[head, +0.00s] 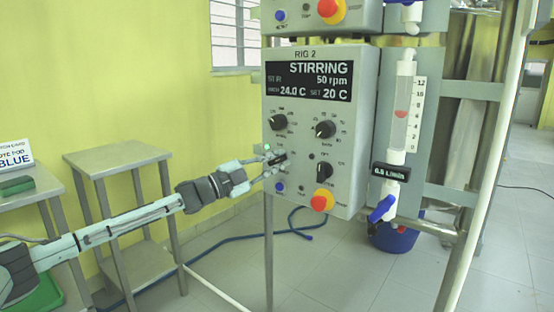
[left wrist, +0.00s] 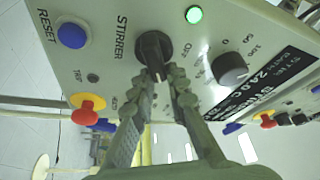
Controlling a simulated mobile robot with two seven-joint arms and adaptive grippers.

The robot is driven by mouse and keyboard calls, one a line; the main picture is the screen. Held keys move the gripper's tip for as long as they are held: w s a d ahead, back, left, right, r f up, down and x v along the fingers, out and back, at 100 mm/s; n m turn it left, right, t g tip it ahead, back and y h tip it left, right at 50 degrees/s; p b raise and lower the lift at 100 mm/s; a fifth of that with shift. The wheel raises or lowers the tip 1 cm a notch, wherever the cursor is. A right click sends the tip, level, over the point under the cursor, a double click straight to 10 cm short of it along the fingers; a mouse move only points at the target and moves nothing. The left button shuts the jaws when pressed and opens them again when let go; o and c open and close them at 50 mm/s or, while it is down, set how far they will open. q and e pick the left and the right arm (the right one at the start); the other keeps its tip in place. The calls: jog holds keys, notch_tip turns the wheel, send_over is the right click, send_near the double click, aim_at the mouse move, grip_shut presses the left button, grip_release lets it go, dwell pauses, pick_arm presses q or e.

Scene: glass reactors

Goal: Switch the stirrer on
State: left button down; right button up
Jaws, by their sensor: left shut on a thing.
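The RIG 2 control box (head: 352,160) hangs on the frame, and its display (head: 308,81) reads STIRRING, 50 rpm, 24.0 C and SET 20 C. My left gripper (head: 272,163) is at the left side of the panel. In the left wrist view, its fingers (left wrist: 163,80) are shut on the black knob (left wrist: 152,46) beside the STIRRER label. A green lamp (left wrist: 194,14) glows near the knob; it also shows in the head view (head: 267,147). The fingers partly hide the knob and its scale. My right gripper is not in view.
Other black knobs (head: 325,129) and a red-and-yellow button (head: 322,200) sit close by on the panel. A blue button (left wrist: 71,35) is marked RESET. A flowmeter (head: 402,105) stands to the right. A small steel table (head: 117,156) stands behind my left arm.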

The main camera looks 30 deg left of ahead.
pick_arm(q)
jog(key=shift+w+a+f, duration=0.1)
jog(key=shift+a+f, duration=0.15)
jog(key=shift+a, duration=0.1)
jog(key=c, duration=1.5)
grip_release()
jog(key=shift+c, duration=0.2)
jog(key=shift+o, duration=0.2)
jog(key=shift+s+a+f, duration=0.1)
jog(key=shift+s, duration=0.25)
jog(key=v, duration=1.1)
jog(key=shift+s, duration=0.15)
